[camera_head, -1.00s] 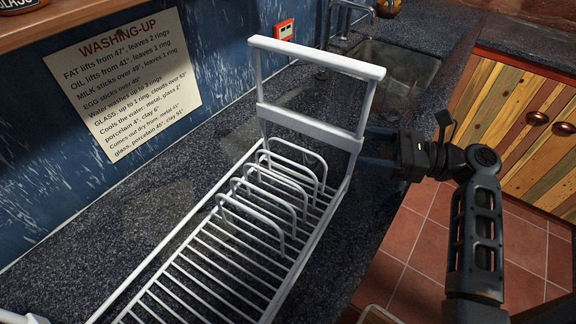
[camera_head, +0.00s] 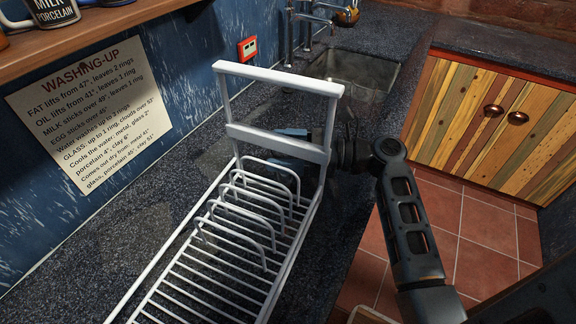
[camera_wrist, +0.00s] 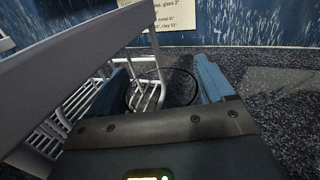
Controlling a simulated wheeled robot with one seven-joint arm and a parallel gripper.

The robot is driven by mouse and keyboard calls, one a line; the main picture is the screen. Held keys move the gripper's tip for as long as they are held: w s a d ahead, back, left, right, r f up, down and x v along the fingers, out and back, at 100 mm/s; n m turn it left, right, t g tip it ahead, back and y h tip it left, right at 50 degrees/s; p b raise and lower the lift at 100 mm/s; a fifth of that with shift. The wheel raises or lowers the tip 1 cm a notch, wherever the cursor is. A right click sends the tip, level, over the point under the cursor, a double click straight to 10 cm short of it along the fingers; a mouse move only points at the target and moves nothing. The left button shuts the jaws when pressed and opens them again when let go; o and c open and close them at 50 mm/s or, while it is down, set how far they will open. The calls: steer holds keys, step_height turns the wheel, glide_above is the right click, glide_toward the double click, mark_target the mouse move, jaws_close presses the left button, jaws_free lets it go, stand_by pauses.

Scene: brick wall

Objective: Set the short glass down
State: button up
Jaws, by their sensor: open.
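The short glass (camera_wrist: 172,92) is clear and shows mainly as a thin dark round rim in the wrist view. It lies between the two blue fingers of my gripper (camera_wrist: 165,85), which are apart. The glass looks upright; its base and any contact with the counter are hard to make out. In the head view my gripper (camera_head: 288,144) is low behind the rack's tall end frame, over the dark counter (camera_head: 130,230). I cannot pick out the glass there.
A white wire dish rack (camera_head: 262,75) stands close beside my gripper, its tall end frame partly covering the gripper. A sink (camera_head: 350,70) with taps lies beyond. A washing-up notice (camera_head: 80,125) hangs on the blue wall, below a shelf (camera_head: 110,25). Speckled counter is clear right of the gripper (camera_wrist: 280,100).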

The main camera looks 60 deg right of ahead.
steer(key=shift+w+a, duration=0.2)
steer(key=shift+w, duration=0.2)
steer(key=c, duration=1.4)
steer(key=shift+o, duration=0.2)
steer(key=shift+r+p, duration=0.35)
steer(key=shift+p, duration=0.45)
